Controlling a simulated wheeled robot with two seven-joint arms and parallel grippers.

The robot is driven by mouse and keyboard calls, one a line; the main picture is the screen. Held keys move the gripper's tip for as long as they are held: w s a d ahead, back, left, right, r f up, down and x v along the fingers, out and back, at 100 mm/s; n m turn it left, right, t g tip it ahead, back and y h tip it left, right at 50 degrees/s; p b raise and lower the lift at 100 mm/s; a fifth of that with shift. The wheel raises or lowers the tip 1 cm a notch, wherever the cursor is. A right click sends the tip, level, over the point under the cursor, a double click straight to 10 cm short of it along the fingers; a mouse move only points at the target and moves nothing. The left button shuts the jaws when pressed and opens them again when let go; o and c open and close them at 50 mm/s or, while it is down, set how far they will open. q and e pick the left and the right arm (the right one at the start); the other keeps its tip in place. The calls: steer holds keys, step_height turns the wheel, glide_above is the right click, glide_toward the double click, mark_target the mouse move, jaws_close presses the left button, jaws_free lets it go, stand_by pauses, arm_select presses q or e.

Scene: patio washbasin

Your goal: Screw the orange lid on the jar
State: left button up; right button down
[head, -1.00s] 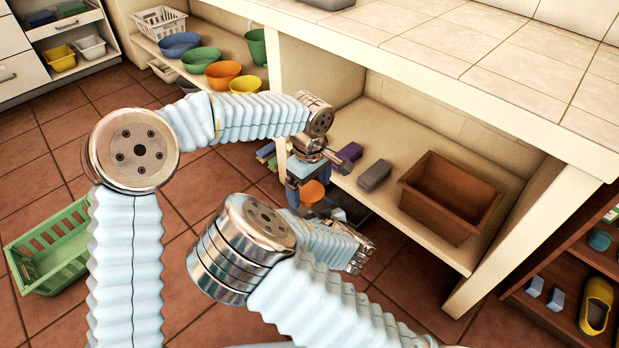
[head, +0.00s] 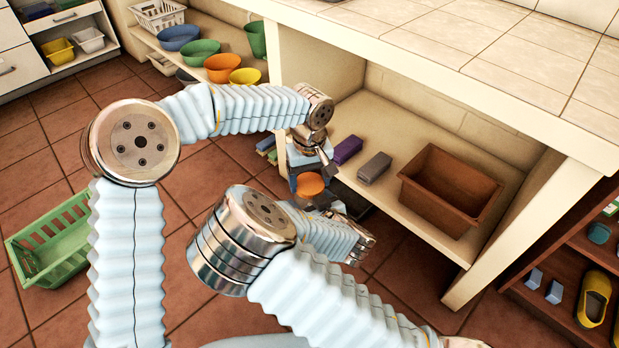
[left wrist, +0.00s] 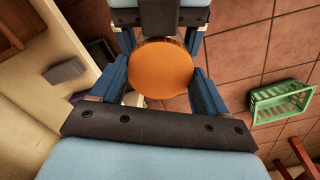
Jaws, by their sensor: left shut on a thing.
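The orange lid (head: 309,184) is a round disc seen from above, below my left wrist in the head view. In the left wrist view the lid (left wrist: 160,68) sits between the blue fingers of my left gripper (left wrist: 160,78), which is shut on it. My left gripper (head: 308,178) hangs in front of the low shelf's edge. The jar is not clearly seen; the lid and fingers cover the space below. A small pale shape (left wrist: 134,98) shows under the lid's edge, too little to identify. My right arm's end is beside the lid, its fingers largely hidden.
The low shelf holds a purple block (head: 347,150), a grey block (head: 374,167) and a brown box (head: 408,190). The counter (head: 455,55) overhangs it. A green crate (head: 50,245) stands on the floor at left. Several bowls sit on the shelf behind my left arm.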

arm_select(q)
steer(key=m, duration=0.4)
steer(key=o, duration=1.2)
steer(key=shift+c, duration=0.2)
steer(key=shift+r, duration=2.3)
steer(key=shift+c, duration=0.3)
